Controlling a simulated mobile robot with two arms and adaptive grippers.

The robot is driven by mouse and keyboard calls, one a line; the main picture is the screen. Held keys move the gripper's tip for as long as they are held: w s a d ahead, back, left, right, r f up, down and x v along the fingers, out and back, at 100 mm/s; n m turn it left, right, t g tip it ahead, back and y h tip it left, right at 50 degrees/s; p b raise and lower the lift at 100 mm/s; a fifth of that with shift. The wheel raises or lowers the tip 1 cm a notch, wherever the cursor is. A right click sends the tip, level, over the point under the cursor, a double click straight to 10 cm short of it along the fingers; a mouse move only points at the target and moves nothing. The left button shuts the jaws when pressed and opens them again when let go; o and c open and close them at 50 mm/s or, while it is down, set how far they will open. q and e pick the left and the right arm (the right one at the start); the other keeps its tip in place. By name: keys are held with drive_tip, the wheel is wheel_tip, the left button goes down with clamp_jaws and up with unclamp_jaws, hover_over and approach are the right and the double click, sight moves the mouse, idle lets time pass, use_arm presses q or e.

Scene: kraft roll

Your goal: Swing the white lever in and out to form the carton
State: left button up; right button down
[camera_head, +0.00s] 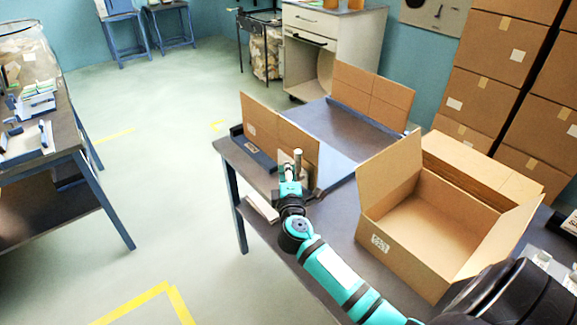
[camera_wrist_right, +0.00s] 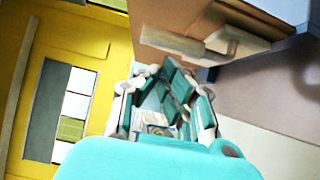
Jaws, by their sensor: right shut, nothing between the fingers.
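The white lever (camera_head: 298,158) stands upright at the near left edge of the table, close to a raised brown cardboard panel (camera_head: 262,128). My right gripper (camera_head: 289,174) is shut and empty, just beside the lever on its near side; whether they touch I cannot tell. In the right wrist view, my gripper (camera_wrist_right: 168,85) points toward a pale bar that looks like the lever (camera_wrist_right: 228,42), with a gap visible between them. A second cardboard panel (camera_head: 372,92) stands at the far side of the dark forming surface (camera_head: 338,127). My left gripper is not in view.
An open carton (camera_head: 402,240) sits on the table to the right of my right arm. Stacked closed cartons (camera_head: 500,50) stand at the back right. A side table (camera_head: 62,130) is at the left, with open floor (camera_head: 165,170) between.

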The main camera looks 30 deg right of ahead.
drive_tip(key=shift+w+d, duration=0.1)
drive_tip(key=shift+d, duration=0.15)
drive_tip(key=d+y, duration=0.1)
drive_tip(key=d, duration=0.1)
drive_tip(key=s+d+n+t+y, duration=0.1)
drive_tip(key=d, duration=0.2)
drive_tip(key=shift+s+n, duration=0.2)
drive_tip(key=shift+n, duration=0.1)
